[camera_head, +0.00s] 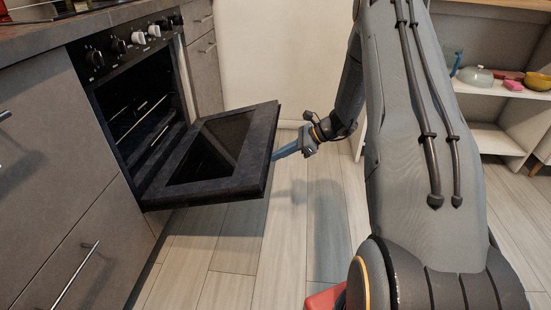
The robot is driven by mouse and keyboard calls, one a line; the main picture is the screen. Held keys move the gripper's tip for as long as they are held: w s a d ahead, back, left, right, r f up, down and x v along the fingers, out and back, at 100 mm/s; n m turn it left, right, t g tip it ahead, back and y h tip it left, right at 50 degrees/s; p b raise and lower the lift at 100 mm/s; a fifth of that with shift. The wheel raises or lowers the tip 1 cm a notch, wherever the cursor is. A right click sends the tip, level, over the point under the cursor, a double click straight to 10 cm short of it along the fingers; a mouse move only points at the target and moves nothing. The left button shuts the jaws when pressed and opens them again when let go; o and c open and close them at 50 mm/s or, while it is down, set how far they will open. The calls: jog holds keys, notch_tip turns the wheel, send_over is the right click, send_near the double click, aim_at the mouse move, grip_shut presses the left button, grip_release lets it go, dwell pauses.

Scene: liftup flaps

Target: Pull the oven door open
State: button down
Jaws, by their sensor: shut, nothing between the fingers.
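The oven (133,115) is built into the counter at the left, with its dark cavity and racks showing. Its door (255,158) is hinged at the bottom and hangs far open, tilted out into the room and close to level. My gripper (278,154) is at the door's outer right edge, with its fingers shut and nothing held. The fingertips are partly hidden behind the door edge, and I cannot tell whether they touch it. The door's handle is not visible from here.
Grey drawers (60,245) with bar handles flank the oven. A row of knobs (139,37) runs above it. A white shelf (497,90) with dishes stands at the right. The wooden floor (300,240) below the door is clear.

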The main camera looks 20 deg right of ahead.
jog(key=shift+w+a+r+h+p, duration=0.15)
jog(key=shift+r+p, duration=0.25)
jog(key=shift+r, duration=0.3)
jog(key=shift+w+a+r+h+p, duration=0.15)
jog(key=shift+r+p, duration=0.25)
jog(key=shift+r, duration=0.25)
jog(key=shift+d, duration=0.1)
